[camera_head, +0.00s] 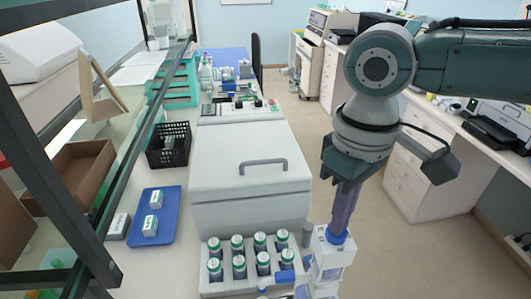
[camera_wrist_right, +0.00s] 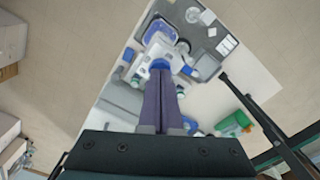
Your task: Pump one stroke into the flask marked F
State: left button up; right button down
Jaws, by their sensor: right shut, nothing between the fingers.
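My right gripper (camera_head: 338,234) points down with its purple-grey fingers together and nothing between them. Its tips are right at the blue top of a white-and-blue pump dispenser (camera_head: 325,262) at the bottom edge of the head view; I cannot tell whether they touch. In the right wrist view the closed fingers (camera_wrist_right: 162,72) reach over the blue cap, with the white dispenser body (camera_wrist_right: 157,50) beyond the tips. Small clear and white vessels (camera_wrist_right: 200,16) stand near it on a grey tray. I can read no letter F on any vessel. My left gripper is out of view.
A rack (camera_head: 240,278) with several green-capped bottles stands left of the dispenser. Behind it is a large grey box with a handle (camera_head: 250,190). A blue tray (camera_head: 140,226) with small boxes and a black basket (camera_head: 168,146) lie left. Open floor lies right.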

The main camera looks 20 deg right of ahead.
jog(key=shift+f+b, duration=1.05)
jog(key=shift+f, duration=0.8)
jog(key=shift+p, duration=0.3)
notch_tip(320, 180, up, 5)
jog(key=p, duration=0.5)
jog(key=shift+p, duration=0.35)
dwell(0.4)
notch_tip(320, 180, up, 5)
jog(key=p, duration=0.5)
jog(key=shift+r+p, duration=0.2)
jog(key=shift+p, duration=0.1)
jog(key=shift+f, duration=0.15)
